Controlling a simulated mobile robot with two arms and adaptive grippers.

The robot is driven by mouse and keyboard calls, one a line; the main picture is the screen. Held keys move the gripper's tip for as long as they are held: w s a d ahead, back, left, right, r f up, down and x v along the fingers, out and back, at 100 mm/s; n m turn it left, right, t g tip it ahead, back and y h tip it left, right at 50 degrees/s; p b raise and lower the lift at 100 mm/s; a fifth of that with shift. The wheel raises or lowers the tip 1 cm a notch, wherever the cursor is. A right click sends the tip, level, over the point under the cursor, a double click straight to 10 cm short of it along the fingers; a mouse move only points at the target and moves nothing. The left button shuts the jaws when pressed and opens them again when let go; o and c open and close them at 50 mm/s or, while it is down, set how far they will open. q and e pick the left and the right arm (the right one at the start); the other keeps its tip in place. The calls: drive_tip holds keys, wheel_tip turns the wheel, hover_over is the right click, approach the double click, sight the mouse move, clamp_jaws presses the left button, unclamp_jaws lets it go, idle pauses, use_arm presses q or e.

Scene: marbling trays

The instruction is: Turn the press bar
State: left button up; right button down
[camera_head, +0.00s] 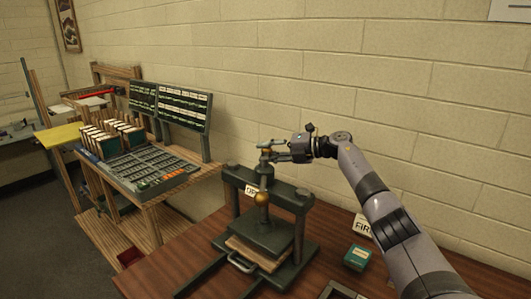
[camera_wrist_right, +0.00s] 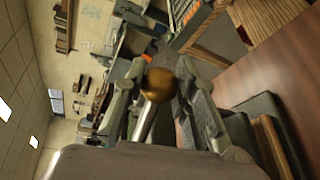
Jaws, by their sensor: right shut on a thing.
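The dark green press (camera_head: 299,203) stands on the brown table, with its screw column rising from the crossbeam. The press bar has brass ball ends; one ball (camera_head: 261,198) shows at the front of the press, and another brass ball (camera_head: 265,148) shows at my right gripper. My right gripper (camera_head: 272,151) is at the top of the press, shut on the press bar. In the right wrist view the brass ball (camera_wrist_right: 158,84) and a metal rod sit between the fingers. The middle of the bar is partly hidden. My left gripper is not in view.
A small green box (camera_head: 357,257) and a white sign (camera_head: 364,226) stand right of the press, near my right arm. A wooden bench (camera_head: 185,180) with trays and upright panels stands to the left. The brick wall (camera_head: 400,90) is close behind the press.

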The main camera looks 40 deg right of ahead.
drive_tip(key=c, duration=1.3)
unclamp_jaws()
drive_tip(key=shift+w+a, duration=0.15)
drive_tip(key=shift+a, duration=0.1)
drive_tip(key=shift+d, duration=0.1)
drive_tip(key=shift+d, duration=0.15)
drive_tip(key=shift+s+d, duration=0.15)
drive_tip(key=shift+s, duration=0.25)
drive_tip(key=v, duration=1.1)
drive_tip(key=shift+s+r, duration=0.1)
